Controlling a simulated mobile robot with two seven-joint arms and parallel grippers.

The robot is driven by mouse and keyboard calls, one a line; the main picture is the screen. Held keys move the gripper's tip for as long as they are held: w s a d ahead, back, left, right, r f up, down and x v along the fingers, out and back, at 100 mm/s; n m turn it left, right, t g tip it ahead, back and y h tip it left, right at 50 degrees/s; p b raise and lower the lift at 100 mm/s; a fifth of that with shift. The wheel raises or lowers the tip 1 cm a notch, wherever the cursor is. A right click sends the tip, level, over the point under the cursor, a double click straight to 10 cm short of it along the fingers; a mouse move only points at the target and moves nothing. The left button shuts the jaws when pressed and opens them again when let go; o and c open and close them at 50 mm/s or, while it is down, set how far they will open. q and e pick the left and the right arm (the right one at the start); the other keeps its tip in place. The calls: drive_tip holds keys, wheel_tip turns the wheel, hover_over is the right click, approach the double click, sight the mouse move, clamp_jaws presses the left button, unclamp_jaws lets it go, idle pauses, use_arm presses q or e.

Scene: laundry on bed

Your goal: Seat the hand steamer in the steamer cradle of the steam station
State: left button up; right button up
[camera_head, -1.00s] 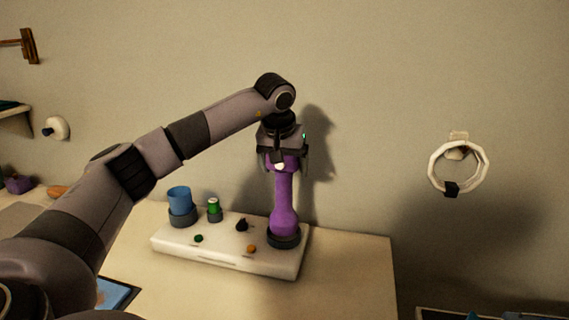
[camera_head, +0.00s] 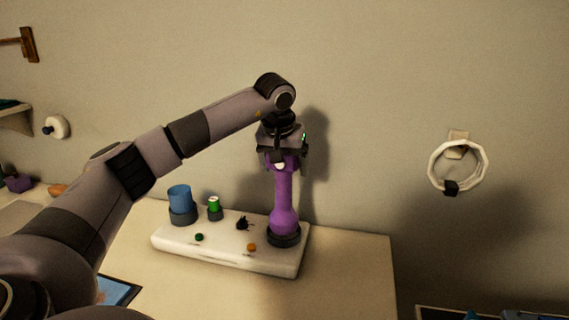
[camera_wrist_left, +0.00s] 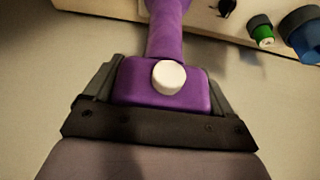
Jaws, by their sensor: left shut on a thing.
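The purple hand steamer (camera_head: 284,195) stands upright with its wide lower end at the dark ring-shaped steamer cradle (camera_head: 284,238) on the right end of the white steam station (camera_head: 215,255). Its lower end appears to be inside the ring; how deep it sits cannot be told. My left gripper (camera_head: 281,160) is shut on the top of the steamer from above. In the left wrist view the fingers clasp both sides of the steamer's purple head (camera_wrist_left: 170,85), which has a white round button. My right gripper is not in view.
The station also carries a blue cup (camera_head: 180,199), a green bottle (camera_head: 214,204) and small knobs. A white ring (camera_head: 458,167) hangs on the wall at right. The table (camera_head: 345,270) is clear right of the station.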

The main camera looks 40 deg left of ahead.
sight(284, 176)
use_arm(q)
drive_tip(key=shift+f+b, duration=0.4)
drive_tip(key=shift+f, duration=1.1)
drive_tip(key=o, duration=1.9)
drive_tip(key=shift+f, duration=0.1)
drive_tip(key=shift+c, duration=0.2)
drive_tip(key=v, duration=0.7)
drive_tip(key=shift+b, duration=0.35)
drive_tip(key=shift+s, duration=0.1)
